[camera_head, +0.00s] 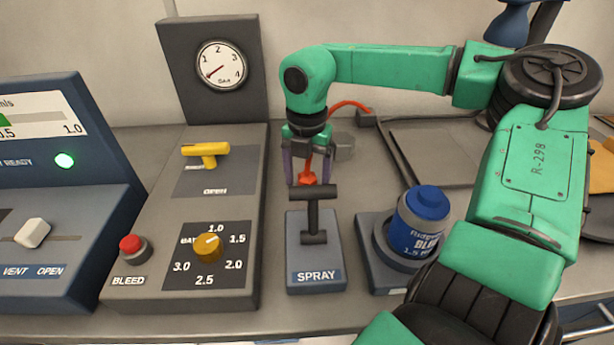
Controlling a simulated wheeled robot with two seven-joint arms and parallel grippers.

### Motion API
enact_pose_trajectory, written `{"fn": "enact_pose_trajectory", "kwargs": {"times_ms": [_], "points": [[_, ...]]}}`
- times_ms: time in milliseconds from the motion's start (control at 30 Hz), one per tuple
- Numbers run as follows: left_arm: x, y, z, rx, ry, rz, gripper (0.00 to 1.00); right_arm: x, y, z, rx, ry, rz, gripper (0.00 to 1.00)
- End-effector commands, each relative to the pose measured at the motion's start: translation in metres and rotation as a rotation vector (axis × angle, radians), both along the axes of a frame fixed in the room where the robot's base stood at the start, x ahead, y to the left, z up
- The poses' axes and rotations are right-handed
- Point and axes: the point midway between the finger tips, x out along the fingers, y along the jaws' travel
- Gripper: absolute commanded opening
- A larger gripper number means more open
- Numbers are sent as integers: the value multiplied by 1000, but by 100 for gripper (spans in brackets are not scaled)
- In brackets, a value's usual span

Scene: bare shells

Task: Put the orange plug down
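My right gripper (307,170) points straight down behind the SPRAY lever block. Its two purple-grey fingers stand wide apart. The orange plug (307,179) is between the fingertips, with what look like gaps to the fingers on both sides. My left gripper is not in view.
The SPRAY lever block (316,266) stands right in front of the plug. A blue-capped canister (419,225) is to the right, a gauge panel (202,213) with yellow handle and dial to the left. A grey block (342,146) sits behind the gripper. A flat grey tray (435,165) lies behind.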

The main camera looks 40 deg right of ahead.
Motion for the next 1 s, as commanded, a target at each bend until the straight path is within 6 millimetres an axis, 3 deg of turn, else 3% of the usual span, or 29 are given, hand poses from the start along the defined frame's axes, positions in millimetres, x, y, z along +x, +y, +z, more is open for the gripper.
{"fn": "enact_pose_trajectory", "kwargs": {"times_ms": [267, 367, 433, 733, 833, 1000], "points": [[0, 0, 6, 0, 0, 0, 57, 0, 0, 5, 0, 0, 0, 81], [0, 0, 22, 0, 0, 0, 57, 0, 0, 22, 0, 0, 0, 81], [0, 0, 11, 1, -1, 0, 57, 1, -1, 32, -4, -6, 0, 81], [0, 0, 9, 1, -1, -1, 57, 0, 0, 114, -3, -2, 0, 81], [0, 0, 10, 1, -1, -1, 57, 0, 0, 128, -1, -1, 1, 81], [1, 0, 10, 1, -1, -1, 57, 0, 0, 133, 0, 1, 3, 81]]}}
